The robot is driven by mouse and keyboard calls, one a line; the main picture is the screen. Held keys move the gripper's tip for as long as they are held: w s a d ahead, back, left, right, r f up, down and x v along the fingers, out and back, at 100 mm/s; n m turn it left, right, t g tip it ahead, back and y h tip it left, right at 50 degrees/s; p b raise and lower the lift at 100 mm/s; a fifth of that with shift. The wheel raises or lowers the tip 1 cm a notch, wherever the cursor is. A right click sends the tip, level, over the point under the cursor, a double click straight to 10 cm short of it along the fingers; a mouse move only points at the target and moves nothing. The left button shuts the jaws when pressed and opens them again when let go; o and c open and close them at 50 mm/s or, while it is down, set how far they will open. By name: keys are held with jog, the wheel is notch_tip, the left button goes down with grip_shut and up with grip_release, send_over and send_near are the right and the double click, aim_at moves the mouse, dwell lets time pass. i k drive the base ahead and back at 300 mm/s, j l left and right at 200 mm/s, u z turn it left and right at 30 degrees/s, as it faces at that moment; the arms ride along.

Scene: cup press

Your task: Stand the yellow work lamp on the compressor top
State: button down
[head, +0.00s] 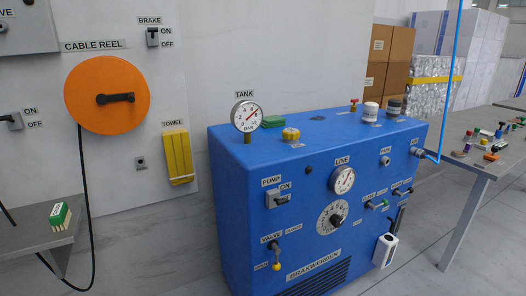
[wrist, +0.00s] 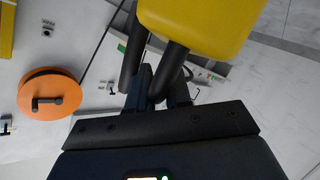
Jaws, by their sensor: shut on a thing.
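The yellow work lamp (wrist: 200,22) fills the top of the wrist view, with its dark handle below the yellow body. My gripper (wrist: 160,88) is shut on that dark handle. The exact contact is partly hidden among dark parts. The lamp and my gripper are not in the head view. The compressor (head: 270,220) is the blue cabinet in the middle of the head view. Its blue top (head: 335,130) holds a TANK gauge (head: 247,116), a green block (head: 268,122), a yellow knob (head: 291,134), and a white-and-dark jar (head: 370,112).
More small parts stand at the top's back right, including a dark jar (head: 393,107) and a red-topped valve (head: 354,105). Bare blue patches lie between. A grey table (head: 470,160) with small items is at right. A blue hose (head: 451,80) hangs at the compressor's right end.

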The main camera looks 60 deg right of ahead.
aim_at(343, 130)
jog(key=k+z, duration=0.15)
jog(key=z, duration=0.25)
jog(key=k+z, duration=0.15)
jog(key=z, duration=0.25)
jog(key=j+z, duration=0.1)
jog(key=z, duration=0.9)
